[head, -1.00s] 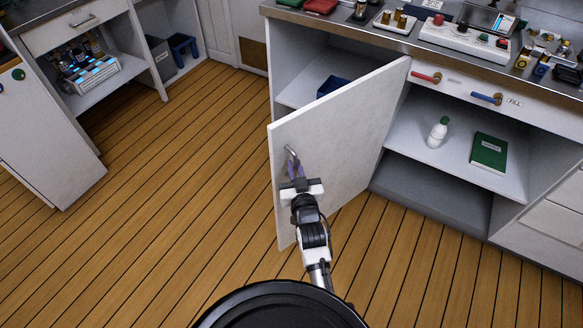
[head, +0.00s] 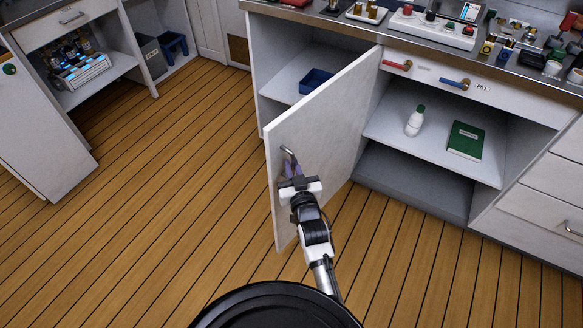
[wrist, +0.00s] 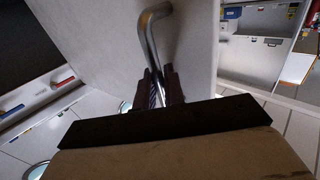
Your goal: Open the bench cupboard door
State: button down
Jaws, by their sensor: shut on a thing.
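The white bench cupboard door (head: 330,140) stands well open, swung out from the bench on its right-hand edge. Its metal bar handle (head: 289,153) is near the free left edge. My gripper (head: 292,172) is shut on the handle, in front of the door face. In the wrist view the curved handle (wrist: 150,38) runs down between my two dark fingers (wrist: 155,90). The lower part of the handle is hidden by the fingers.
Inside the bench cupboard (head: 283,60) a blue bin (head: 316,80) sits on the shelf. Wooden floor (head: 170,200) is clear left of the door.

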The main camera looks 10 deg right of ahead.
jog(key=shift+s+d, duration=0.1)
jog(key=shift+d, duration=0.35)
jog(key=c, duration=1.6)
grip_release()
jog(key=shift+c, duration=0.2)
jog(key=shift+s+a, duration=0.1)
jog(key=shift+a, duration=0.05)
